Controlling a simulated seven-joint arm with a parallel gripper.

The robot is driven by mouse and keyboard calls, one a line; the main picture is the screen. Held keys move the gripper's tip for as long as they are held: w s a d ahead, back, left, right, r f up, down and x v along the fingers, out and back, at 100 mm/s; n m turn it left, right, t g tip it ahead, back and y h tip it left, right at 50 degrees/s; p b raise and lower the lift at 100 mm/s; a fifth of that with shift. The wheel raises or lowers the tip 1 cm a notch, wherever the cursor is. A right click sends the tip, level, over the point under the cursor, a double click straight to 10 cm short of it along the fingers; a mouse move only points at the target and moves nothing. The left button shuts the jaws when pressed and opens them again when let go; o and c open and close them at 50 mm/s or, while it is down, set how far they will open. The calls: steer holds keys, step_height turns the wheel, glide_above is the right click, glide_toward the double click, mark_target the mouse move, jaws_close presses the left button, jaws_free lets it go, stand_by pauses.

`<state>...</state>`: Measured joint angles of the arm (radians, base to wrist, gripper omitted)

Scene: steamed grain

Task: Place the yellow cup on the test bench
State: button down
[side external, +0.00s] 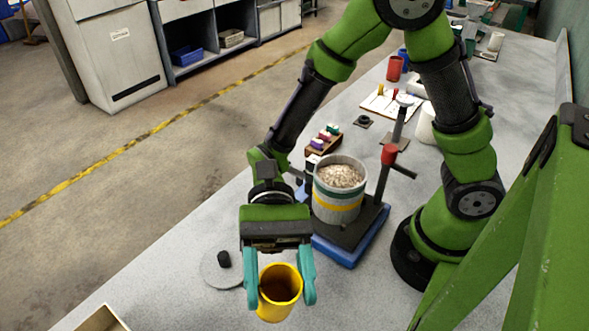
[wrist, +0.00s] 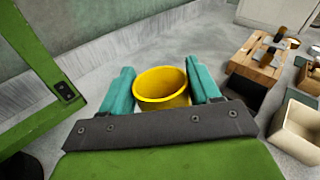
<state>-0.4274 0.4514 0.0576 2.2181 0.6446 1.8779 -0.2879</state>
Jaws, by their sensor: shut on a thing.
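The yellow cup (side external: 280,291) is at the front of the side external view, its opening facing up and its inside dark. My gripper (side external: 279,284) is shut on it, with one teal finger on each side. In the wrist view the yellow cup (wrist: 162,88) shows between the teal fingers (wrist: 161,92), its lower part hidden. The speckled grey test bench (side external: 180,275) lies below. I cannot tell whether the cup's base touches the bench.
A striped pot of grain (side external: 338,195) stands on a blue-based stand (side external: 346,250) behind the gripper. A grey disc with a black knob (side external: 223,270) lies left of the cup. A beige tray (wrist: 298,130) and wooden block (wrist: 256,62) are at right in the wrist view.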

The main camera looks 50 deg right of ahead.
mark_target(276, 315)
steer(key=shift+w+a+f+m+y, duration=0.25)
steer(key=shift+w+m+y, duration=0.15)
steer(key=shift+m+y, duration=0.4)
steer(key=shift+m, duration=0.3)
step_height(276, 315, down, 10)
steer(key=shift+r, duration=0.1)
steer(key=shift+c, duration=1.2)
jaws_free()
steer(key=v, duration=1.2)
